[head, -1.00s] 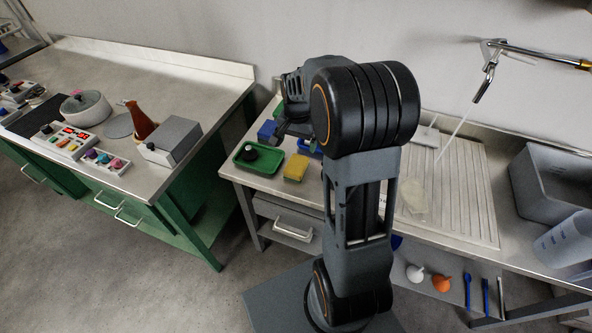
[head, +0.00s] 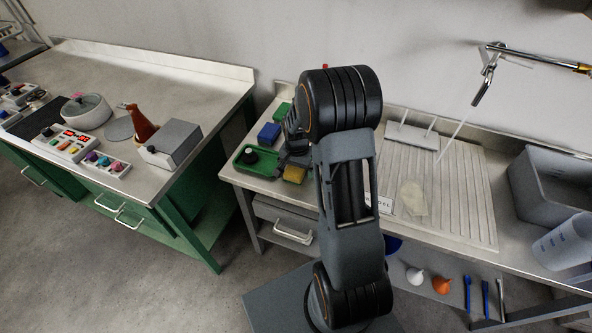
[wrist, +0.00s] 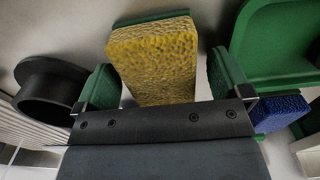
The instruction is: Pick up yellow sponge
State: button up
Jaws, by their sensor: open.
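The yellow sponge (head: 294,174) lies on the sink bench, partly covered by my gripper (head: 293,158) in the head view. In the wrist view the yellow sponge (wrist: 155,58), with a green layer along its far edge, shows between the two green-padded fingers of my gripper (wrist: 164,80). The jaws are open, with a gap on each side of the sponge. I cannot tell how far above the bench the fingertips are.
The ribbed drainboard (head: 465,205) is to the right, then a grey basin (head: 555,185). A black cup-like item (wrist: 50,95) shows in the wrist view.

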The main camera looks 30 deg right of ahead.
jog(key=shift+f, duration=0.1)
jog(key=c, duration=1)
jog(key=shift+r, duration=0.55)
jog(key=r, duration=0.2)
jog(key=shift+s+d+r, duration=0.1)
jog(key=shift+s+r, duration=0.15)
jog(key=shift+r, duration=0.15)
jog(key=s+d+r+b, duration=0.1)
jog(key=s+d+r, duration=0.2)
jog(key=s+r, duration=0.6)
jog(key=s, duration=0.4)
jog(key=shift+d, duration=0.3)
